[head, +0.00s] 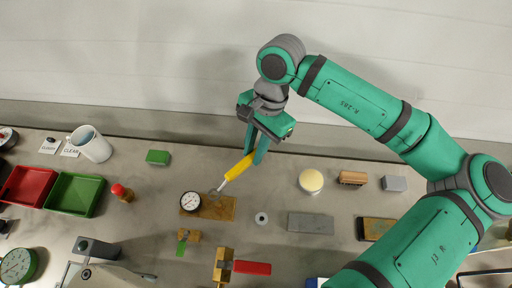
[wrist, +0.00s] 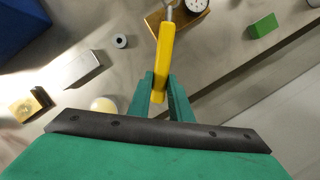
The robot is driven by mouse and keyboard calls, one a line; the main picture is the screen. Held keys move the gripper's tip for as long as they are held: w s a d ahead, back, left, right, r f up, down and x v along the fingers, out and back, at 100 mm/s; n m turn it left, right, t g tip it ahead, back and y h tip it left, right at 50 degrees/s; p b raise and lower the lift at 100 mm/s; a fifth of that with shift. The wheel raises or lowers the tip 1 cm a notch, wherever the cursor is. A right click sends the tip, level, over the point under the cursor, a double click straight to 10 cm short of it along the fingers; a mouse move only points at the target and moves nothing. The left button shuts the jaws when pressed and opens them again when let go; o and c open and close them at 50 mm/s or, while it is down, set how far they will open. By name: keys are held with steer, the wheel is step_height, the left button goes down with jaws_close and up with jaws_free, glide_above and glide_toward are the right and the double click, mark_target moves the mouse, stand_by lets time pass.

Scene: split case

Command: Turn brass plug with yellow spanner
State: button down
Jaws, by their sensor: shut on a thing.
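The yellow spanner (head: 239,167) is held in my gripper (head: 253,152), which is shut on its yellow handle. The spanner slants down to the left, its metal head over or beside a brass-coloured plate (head: 220,208) with a round white dial (head: 190,201). In the wrist view the yellow handle (wrist: 163,65) runs up between my fingertips (wrist: 164,88), and its grey head is cut by the top edge. I cannot tell whether the head touches anything. A brass fitting with a red handle (head: 224,267) and one with a green handle (head: 190,237) stand nearer; I cannot make out the brass plug.
A small metal ring (head: 261,218), a grey block (head: 311,223) and a cream round pad (head: 311,181) lie to the right. A green block (head: 158,157), a white mug (head: 91,145), a red tray (head: 27,186) and a green tray (head: 75,194) are at left. A wall stands behind the bench.

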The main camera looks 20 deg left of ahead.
steer(key=shift+s+a+f, duration=0.15)
steer(key=shift+s+a, duration=0.05)
steer(key=shift+a, duration=0.1)
steer(key=shift+f, duration=0.25)
steer(key=shift+w+d+f, duration=0.1)
steer(key=shift+d+f, duration=0.05)
steer(key=shift+f, duration=2.35)
steer(key=shift+w+f, duration=0.1)
steer(key=shift+f, duration=0.7)
steer(key=shift+f, duration=0.1)
steer(key=shift+f, duration=0.15)
steer(key=shift+f, duration=0.2)
steer(key=shift+w, duration=0.1)
stand_by(0.7)
